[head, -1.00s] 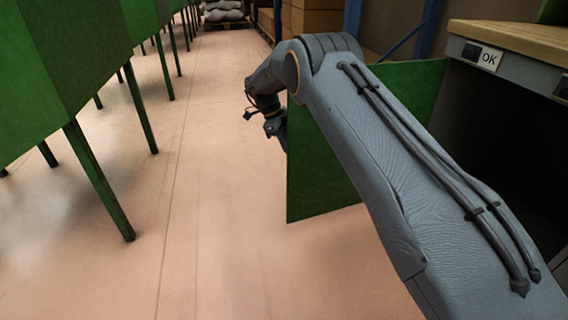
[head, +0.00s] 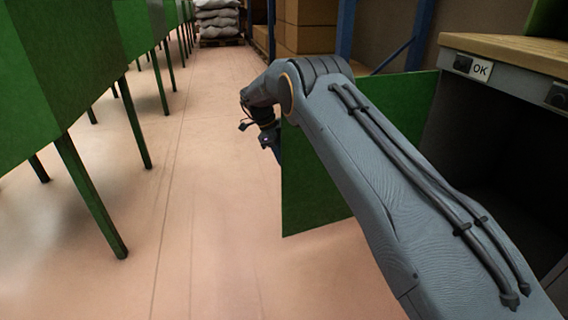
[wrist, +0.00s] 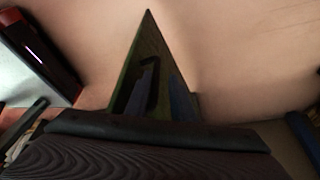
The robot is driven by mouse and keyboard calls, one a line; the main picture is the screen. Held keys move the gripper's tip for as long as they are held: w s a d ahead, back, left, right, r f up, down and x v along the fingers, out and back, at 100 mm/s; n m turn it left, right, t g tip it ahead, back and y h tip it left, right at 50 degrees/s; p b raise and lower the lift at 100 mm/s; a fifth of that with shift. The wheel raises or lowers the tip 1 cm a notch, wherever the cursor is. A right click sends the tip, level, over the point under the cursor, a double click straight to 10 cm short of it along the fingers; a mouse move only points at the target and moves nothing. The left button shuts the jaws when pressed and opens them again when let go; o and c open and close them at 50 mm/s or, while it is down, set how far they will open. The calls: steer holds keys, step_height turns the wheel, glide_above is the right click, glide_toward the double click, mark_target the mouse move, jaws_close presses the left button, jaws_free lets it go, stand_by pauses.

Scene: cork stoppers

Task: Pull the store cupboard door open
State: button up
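The green store cupboard door (head: 312,190) stands swung out from the cupboard (head: 500,75), and the dark inside of the cupboard shows at the right. My arm crosses in front of the door and hides part of it. My gripper (head: 268,138) is small and dark at the door's outer edge in the head view; I cannot tell whether it touches the door. In the wrist view the door (wrist: 128,88) is seen steeply foreshortened, with a dark handle (wrist: 151,85) on its face. The gripper's fingers are not clear there, so its opening cannot be told.
Green tables (head: 90,195) with thin legs line the left side. An open floor aisle (head: 205,210) runs between them and the door. Sacks on a pallet (head: 219,22) and cardboard boxes (head: 308,25) stand at the back. A blue rack post (head: 345,30) rises behind the door.

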steer(key=shift+w+d+r, duration=0.1)
steer(key=shift+d, duration=0.05)
steer(key=p+v, duration=0.1)
steer(key=v, duration=0.6)
steer(key=shift+a+r, duration=0.3)
